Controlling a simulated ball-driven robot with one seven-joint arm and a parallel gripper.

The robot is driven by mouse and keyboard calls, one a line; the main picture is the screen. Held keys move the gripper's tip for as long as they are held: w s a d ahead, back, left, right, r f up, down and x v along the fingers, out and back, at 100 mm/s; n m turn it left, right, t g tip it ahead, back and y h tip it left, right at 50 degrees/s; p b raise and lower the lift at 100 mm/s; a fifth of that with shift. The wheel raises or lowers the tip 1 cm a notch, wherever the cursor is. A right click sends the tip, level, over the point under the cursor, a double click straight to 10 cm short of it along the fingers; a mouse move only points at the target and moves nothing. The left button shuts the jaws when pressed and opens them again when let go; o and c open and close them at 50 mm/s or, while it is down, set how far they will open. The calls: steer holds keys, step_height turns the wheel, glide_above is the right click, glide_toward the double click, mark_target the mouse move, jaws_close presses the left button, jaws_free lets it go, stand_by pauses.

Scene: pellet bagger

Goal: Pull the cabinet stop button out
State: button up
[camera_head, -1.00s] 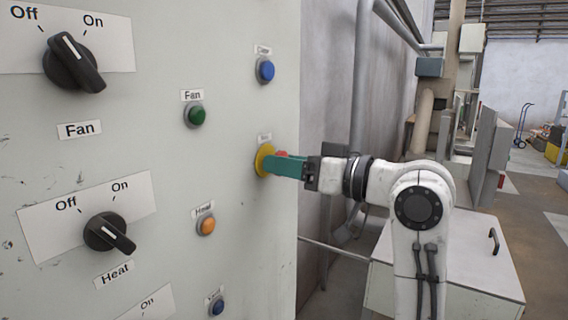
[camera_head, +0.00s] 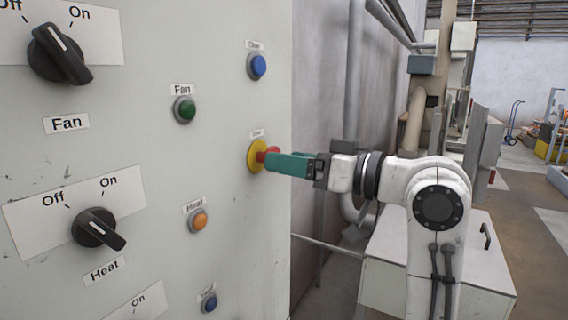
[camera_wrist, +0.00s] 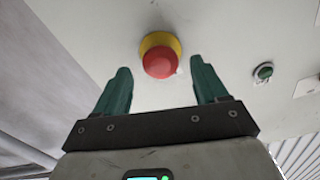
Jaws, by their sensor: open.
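The cabinet stop button is a red mushroom head (camera_wrist: 158,62) on a yellow round base, seen nearly face-on in the wrist view. In the head view its yellow base (camera_head: 255,155) is on the right part of the grey cabinet panel, with the red head partly hidden behind my fingers. My gripper (camera_head: 272,160) has green fingers. In the wrist view my gripper (camera_wrist: 158,80) is open and empty, its fingertips apart on either side below the red head, with clear gaps. I cannot tell whether the button is pressed in.
The panel also has a blue button (camera_head: 257,66), a green Fan button (camera_head: 185,109), an orange Heat button (camera_head: 198,220), a Fan knob (camera_head: 60,54) and a Heat knob (camera_head: 97,228). A white box with a handle (camera_head: 486,236) stands below my arm.

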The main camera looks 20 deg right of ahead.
steer(key=b+v, duration=0.1)
steer(key=v, duration=0.7)
steer(key=shift+s+d+b, duration=0.2)
steer(key=shift+s+b, duration=0.05)
steer(key=shift+b, duration=0.05)
